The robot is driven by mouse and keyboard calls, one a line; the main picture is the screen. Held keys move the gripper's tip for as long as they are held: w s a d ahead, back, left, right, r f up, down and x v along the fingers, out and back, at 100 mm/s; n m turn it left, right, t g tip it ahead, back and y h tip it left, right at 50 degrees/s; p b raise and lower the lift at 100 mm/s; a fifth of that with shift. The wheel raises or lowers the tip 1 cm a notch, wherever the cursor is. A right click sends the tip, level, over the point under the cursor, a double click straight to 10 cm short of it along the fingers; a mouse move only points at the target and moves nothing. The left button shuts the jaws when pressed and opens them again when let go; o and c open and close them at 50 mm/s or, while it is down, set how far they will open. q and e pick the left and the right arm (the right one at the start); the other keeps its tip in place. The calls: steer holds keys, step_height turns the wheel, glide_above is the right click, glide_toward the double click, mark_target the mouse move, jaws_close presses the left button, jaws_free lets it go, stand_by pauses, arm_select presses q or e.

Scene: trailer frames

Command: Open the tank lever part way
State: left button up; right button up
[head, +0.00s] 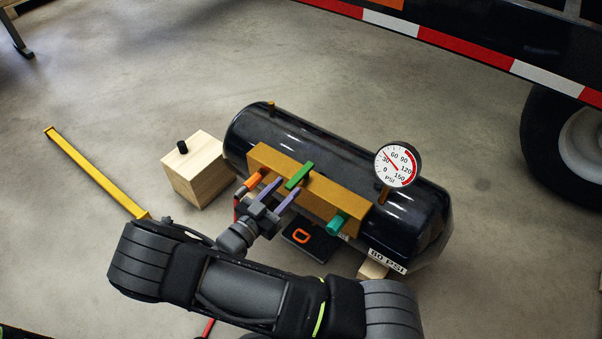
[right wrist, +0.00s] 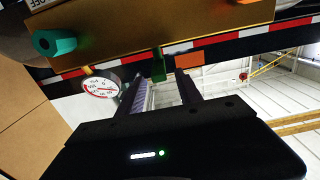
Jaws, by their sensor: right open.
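The black tank (head: 330,150) lies on its side on the floor, with a brass block (head: 335,203) along its near side. The green tank lever (head: 299,176) sits on the block. In the right wrist view the green lever (right wrist: 158,66) hangs below the brass block (right wrist: 190,28), seen between the finger lines. My right gripper (head: 280,192) is open, with its purple-tipped fingers pointing at the block just short of the lever. The fingers (right wrist: 162,88) are apart and empty in the right wrist view; contact with the lever cannot be told. My left gripper is not in view.
A round gauge (head: 397,165) stands on the tank, needle near 30. An orange fitting (head: 253,181) and a teal fitting (head: 338,223) flank the lever. A wooden block (head: 197,172) is at left. A dark case (head: 312,242) lies below. A trailer (head: 480,50) is behind.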

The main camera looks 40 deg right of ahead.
mark_target(301, 172)
steer(key=b+x, duration=0.1)
steer(key=x, duration=0.6)
steer(key=shift+w+d, duration=0.1)
steer(key=shift+d, duration=0.2)
jaws_close()
stand_by(1.2)
